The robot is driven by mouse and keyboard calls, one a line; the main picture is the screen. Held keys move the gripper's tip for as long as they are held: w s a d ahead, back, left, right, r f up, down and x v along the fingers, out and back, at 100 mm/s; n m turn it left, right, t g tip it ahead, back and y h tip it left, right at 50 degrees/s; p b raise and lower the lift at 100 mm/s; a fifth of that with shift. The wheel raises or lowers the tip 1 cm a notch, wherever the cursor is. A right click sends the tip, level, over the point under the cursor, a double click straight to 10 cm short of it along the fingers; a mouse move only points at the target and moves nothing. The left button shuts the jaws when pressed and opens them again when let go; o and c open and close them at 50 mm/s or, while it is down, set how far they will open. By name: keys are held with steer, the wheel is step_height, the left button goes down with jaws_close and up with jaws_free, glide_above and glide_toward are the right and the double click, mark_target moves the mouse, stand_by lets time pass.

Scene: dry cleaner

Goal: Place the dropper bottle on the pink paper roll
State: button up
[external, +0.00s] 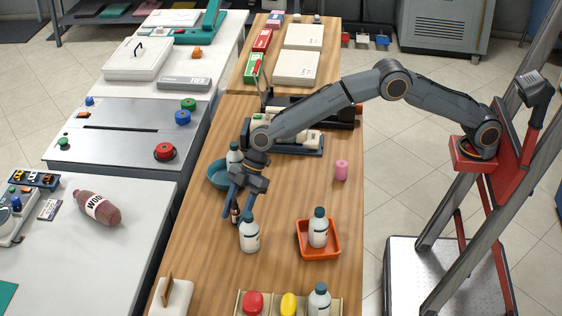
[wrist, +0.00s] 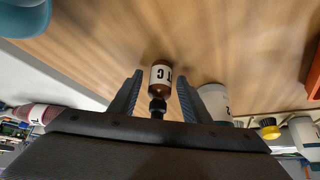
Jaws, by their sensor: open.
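The dropper bottle (wrist: 160,80) is small and brown, with a white label and a black top. In the wrist view it stands between the two fingers of my open gripper (wrist: 157,95), with a gap on each side. In the external view the dropper bottle (external: 235,213) shows just by the fingertips of my gripper (external: 233,207), partly hidden. The pink paper roll (external: 341,170) stands upright on the wooden table, to the right of my gripper and farther back. Its top looks bare.
A white bottle (external: 249,234) stands close in front of my gripper. A teal bowl (external: 217,174) with a bottle sits behind it. An orange tray (external: 302,253) holding another bottle is to the right. Bare wooden table (external: 290,190) lies between the gripper and the roll.

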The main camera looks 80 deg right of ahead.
steer(key=shift+p, duration=0.3)
steer(key=b+v, duration=0.1)
steer(key=v, duration=0.6)
steer(key=shift+s+d+r+b, duration=0.1)
steer(key=shift+d+r+b, duration=0.15)
steer(key=shift+r+b, duration=0.1)
steer(key=shift+c, duration=0.5)
